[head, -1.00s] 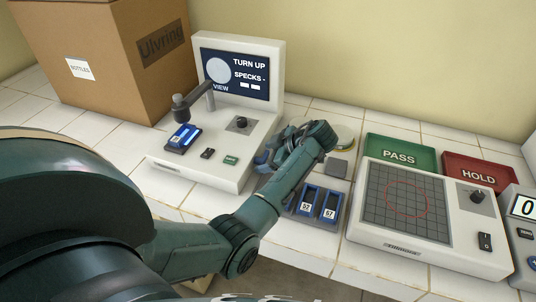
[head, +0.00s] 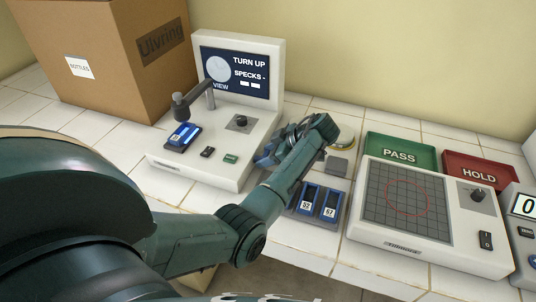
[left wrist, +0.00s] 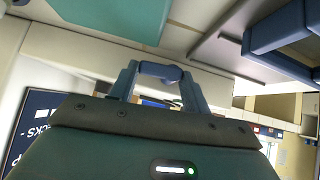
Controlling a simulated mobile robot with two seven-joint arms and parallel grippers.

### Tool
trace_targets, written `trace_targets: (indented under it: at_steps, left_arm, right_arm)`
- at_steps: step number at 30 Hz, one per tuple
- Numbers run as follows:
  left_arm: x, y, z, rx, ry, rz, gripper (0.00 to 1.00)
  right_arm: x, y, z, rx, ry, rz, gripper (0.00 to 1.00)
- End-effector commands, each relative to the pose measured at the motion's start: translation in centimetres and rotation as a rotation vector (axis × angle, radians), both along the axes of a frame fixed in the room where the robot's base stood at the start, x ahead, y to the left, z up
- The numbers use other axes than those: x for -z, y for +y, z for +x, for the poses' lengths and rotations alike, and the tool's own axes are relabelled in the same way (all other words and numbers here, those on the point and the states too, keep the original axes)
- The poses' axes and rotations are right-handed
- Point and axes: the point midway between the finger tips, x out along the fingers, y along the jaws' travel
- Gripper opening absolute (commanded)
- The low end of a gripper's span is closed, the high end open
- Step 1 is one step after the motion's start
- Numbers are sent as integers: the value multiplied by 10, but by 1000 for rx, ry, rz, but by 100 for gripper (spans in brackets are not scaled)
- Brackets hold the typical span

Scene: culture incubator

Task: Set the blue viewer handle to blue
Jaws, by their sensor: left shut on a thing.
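The white viewer (head: 205,170) stands at the back, its dark screen (head: 236,72) reading "TURN UP" and "SPECKS -". A slide with a blue label (head: 183,134) lies on its stage under the grey arm. My left gripper (head: 264,158) is at the viewer's right side, largely hidden by my own forearm in the head view. In the left wrist view, a dark blue handle bar (left wrist: 160,72) sits between the two blue fingers, which are shut on it. The handle's mounting and exact angle are hidden. My right gripper is not in view.
A holder with blue slides (head: 318,203) stands just right of my forearm. Beyond are a white grid device (head: 425,251), a green PASS tray (head: 430,151) and a red HOLD tray (head: 510,178). A large cardboard box (head: 110,60) stands at the back left.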

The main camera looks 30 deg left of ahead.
Motion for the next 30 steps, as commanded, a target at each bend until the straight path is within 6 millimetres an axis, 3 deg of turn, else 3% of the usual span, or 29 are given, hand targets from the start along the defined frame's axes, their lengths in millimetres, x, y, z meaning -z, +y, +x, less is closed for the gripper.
trace_targets:
  at_steps: [5,14,15,22,30]
  left_arm:
    - [2,0,2,-2,90,-22,24]
    - [1,0,2,0,99,-24,24]
    - [1,0,2,0,99,-24,50]
    - [1,0,2,0,98,-23,69]
    - [0,-1,2,0,96,-23,69]
  right_arm:
    - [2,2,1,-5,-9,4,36]
    - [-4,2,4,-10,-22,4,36]
    - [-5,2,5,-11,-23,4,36]
    - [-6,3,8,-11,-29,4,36]
    - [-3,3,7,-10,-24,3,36]
